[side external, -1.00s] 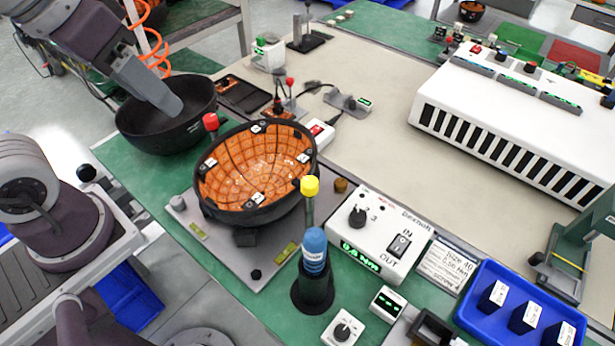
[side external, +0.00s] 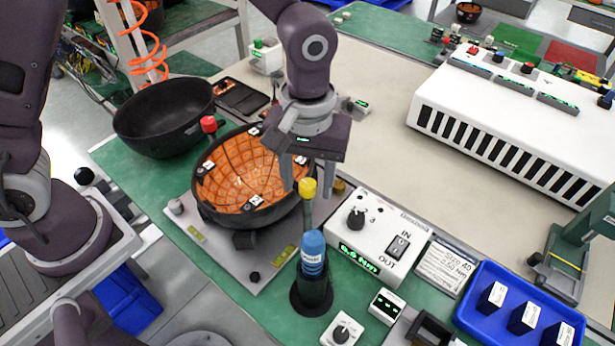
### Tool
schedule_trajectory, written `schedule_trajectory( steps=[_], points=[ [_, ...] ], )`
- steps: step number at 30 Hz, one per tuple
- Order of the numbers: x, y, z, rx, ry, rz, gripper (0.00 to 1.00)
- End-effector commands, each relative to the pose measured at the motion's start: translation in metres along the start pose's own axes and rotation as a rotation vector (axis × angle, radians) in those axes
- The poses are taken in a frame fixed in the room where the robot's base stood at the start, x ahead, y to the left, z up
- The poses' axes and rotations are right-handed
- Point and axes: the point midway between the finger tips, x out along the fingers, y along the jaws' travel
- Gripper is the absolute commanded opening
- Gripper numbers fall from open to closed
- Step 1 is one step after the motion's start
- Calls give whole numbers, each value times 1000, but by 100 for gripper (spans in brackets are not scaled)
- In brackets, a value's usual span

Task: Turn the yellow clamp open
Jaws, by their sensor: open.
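The yellow clamp (side external: 308,188) is a yellow-topped upright handle at the right front rim of a black bowl-shaped fixture (side external: 262,217). The fixture holds an orange gridded dish (side external: 240,178) with small white-marked tabs. My gripper (side external: 307,173) points down over the right side of the dish, with its fingers apart and nothing seen between them. The fingers are close above and behind the yellow knob in this view; I cannot tell whether they touch it. A red-topped clamp (side external: 208,125) stands at the fixture's back left rim.
A blue-handled driver (side external: 313,250) stands in a black holder just in front of the yellow clamp. A white control box (side external: 378,240) sits to the right. An empty black bowl (side external: 165,118) is behind left. A blue tray (side external: 480,325) holds small boxes.

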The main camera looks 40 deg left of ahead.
Motion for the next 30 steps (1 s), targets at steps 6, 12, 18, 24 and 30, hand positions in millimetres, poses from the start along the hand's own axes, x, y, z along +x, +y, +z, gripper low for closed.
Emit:
schedule_trajectory(
  steps=[6,12,18,24,30],
  points=[
    [1,0,0,0,0,0,48],
    [0,0,0,0,0,0,9],
    [0,0,0,2,0,0,0],
    [0,0,0,38,0,1,0],
    [0,0,0,154,0,1,0]
  ],
)
